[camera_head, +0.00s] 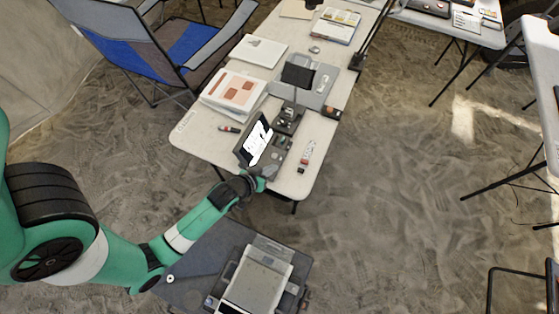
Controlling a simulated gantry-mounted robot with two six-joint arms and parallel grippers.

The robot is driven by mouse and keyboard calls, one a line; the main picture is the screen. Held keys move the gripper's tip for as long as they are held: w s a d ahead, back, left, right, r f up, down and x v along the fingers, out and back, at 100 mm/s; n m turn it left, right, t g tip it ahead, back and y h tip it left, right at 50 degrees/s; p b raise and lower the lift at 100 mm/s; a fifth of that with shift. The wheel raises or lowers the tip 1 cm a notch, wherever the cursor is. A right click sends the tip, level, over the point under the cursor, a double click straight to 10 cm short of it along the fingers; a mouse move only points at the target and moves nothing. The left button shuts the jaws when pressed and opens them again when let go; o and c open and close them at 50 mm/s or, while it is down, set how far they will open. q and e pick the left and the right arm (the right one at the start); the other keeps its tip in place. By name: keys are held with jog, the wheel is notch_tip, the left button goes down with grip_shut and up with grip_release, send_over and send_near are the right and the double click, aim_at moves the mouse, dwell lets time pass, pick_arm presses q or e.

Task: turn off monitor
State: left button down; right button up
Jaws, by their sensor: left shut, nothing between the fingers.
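The monitor (257,141) is a small dark-framed device with a lit white screen, standing tilted on a grey unit at the near end of the white table (207,149). My left arm comes in from the left, and my left gripper (264,182) is at the table's near edge, just below the monitor. The gripper is small in the picture, and it holds nothing. I cannot tell whether its tip touches the grey unit. The monitor's buttons are too small to make out. My right gripper is not in view.
A dark stand with a square head (297,75) rises behind the monitor. Papers and a binder (234,91) lie at the left, and a small tube (306,155) lies at the right. A blue folding chair (165,45) stands at the left.

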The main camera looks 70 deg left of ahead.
pick_arm(q)
jog(key=s+g+p, duration=0.1)
jog(key=s+p, duration=0.1)
jog(key=s, duration=0.4)
jog(key=shift+s+r+n+g, duration=0.2)
jog(key=shift+s+n+g, duration=0.1)
jog(key=shift+n, duration=0.1)
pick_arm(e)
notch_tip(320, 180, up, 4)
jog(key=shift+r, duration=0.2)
pick_arm(q)
jog(key=shift+a, duration=0.1)
jog(key=b+x, duration=0.3)
jog(key=x, duration=0.6)
jog(key=shift+w+a+f, duration=0.1)
jog(key=shift+w+f, duration=0.1)
jog(key=shift+f, duration=0.05)
jog(key=f, duration=0.1)
jog(key=f+b, duration=0.1)
jog(key=f, duration=0.1)
jog(key=shift+w+f, duration=0.3)
jog(key=shift+w, duration=0.05)
jog(key=shift+f+b, duration=0.25)
jog(key=shift+b, duration=0.1)
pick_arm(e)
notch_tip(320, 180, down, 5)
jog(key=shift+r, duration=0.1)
